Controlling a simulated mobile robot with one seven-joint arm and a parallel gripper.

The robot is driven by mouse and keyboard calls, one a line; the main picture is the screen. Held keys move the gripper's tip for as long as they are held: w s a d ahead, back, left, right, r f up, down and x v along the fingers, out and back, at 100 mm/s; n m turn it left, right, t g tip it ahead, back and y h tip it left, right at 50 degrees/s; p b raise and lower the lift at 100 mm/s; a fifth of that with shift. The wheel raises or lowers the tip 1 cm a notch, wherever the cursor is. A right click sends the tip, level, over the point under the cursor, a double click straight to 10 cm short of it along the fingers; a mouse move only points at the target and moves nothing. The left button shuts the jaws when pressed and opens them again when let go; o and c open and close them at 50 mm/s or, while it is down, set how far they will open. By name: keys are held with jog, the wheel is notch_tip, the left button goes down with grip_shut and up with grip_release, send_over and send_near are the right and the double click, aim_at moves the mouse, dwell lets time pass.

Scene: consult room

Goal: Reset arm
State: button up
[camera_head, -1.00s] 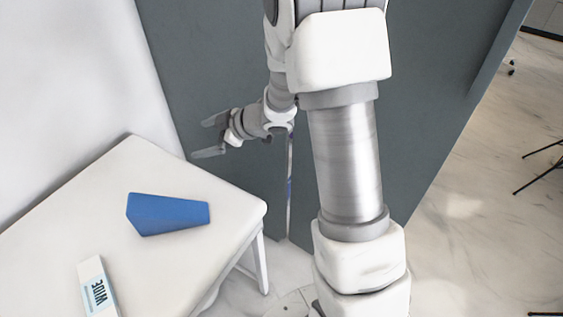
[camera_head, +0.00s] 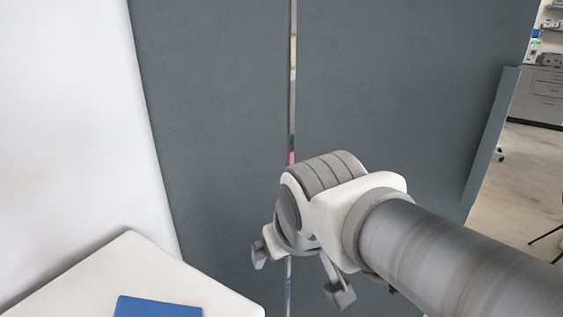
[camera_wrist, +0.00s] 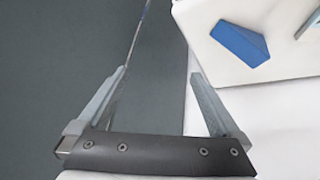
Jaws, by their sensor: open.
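My gripper (camera_head: 302,277) is open and empty, in front of the grey partition and to the right of the white table. In the wrist view my gripper (camera_wrist: 160,85) shows its two fingers spread wide with nothing between them. My arm reaches in from the right edge of the head view and is bent at the wrist.
A white table (camera_head: 60,290) stands at the lower left with a blue wedge (camera_head: 158,307) on it. The wedge also shows in the wrist view (camera_wrist: 239,44). A grey partition (camera_head: 400,90) with a narrow gap stands behind my arm. Open floor (camera_head: 525,185) lies at the right.

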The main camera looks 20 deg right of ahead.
jog(key=shift+g+y, duration=0.5)
jog(key=s, duration=0.1)
jog(key=s+a, duration=0.1)
jog(key=s, duration=0.1)
jog(key=s+a, duration=0.1)
jog(key=shift+s+f, duration=0.15)
jog(key=shift+f, duration=0.15)
jog(key=shift+r, duration=0.1)
notch_tip(320, 180, up, 12)
jog(key=p, duration=1.2)
jog(key=shift+r, duration=0.1)
